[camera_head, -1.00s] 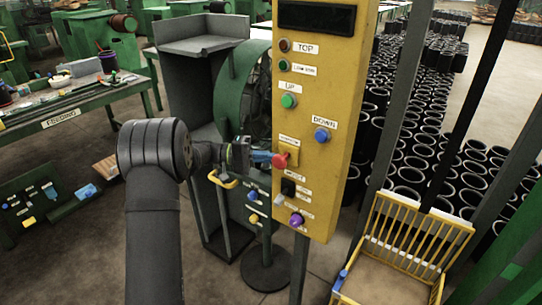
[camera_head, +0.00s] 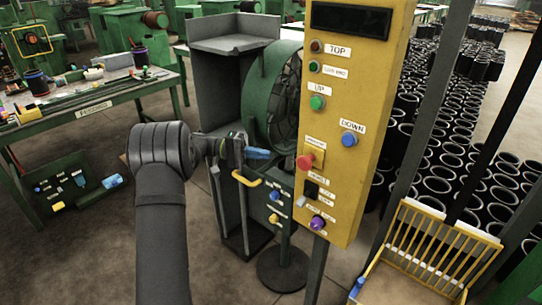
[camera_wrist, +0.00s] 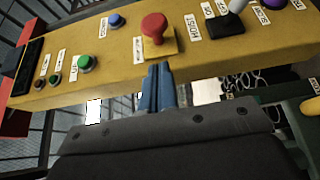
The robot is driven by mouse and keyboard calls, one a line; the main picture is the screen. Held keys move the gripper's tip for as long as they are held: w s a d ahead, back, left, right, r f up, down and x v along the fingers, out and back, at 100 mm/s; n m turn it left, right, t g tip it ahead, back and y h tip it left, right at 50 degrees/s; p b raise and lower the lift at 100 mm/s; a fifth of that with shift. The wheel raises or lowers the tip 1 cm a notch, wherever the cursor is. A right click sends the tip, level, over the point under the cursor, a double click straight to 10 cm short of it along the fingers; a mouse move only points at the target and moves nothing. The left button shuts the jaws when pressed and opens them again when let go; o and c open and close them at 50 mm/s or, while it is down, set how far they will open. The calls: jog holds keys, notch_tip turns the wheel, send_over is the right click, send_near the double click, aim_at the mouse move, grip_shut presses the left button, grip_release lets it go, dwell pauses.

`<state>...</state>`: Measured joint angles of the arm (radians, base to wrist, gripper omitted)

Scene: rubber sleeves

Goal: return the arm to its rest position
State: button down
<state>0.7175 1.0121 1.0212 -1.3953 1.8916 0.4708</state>
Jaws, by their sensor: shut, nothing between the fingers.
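My gripper (camera_head: 264,154) is at the middle of the head view, at the end of my dark grey arm. Its blue fingers are closed together and empty. They stand left of the yellow control panel (camera_head: 345,140), with a small gap in the picture between tips and panel edge. In the wrist view the shut fingers (camera_wrist: 157,88) point toward the panel's face (camera_wrist: 205,62), just below the red mushroom button (camera_wrist: 154,27). I cannot tell the exact distance to the panel.
A grey cabinet (camera_head: 215,85) and a green machine (camera_head: 262,100) stand behind my gripper. A yellow handle (camera_head: 246,180) is close below it. Black rubber sleeves (camera_head: 440,150) fill the right. A yellow-railed cart (camera_head: 430,240) is front right. A green workbench (camera_head: 85,110) is at left.

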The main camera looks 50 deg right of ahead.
dwell(0.4)
jog(key=s+d, duration=0.5)
jog(key=v, duration=0.6)
jog(key=shift+a, duration=0.2)
jog(key=shift+s, duration=0.15)
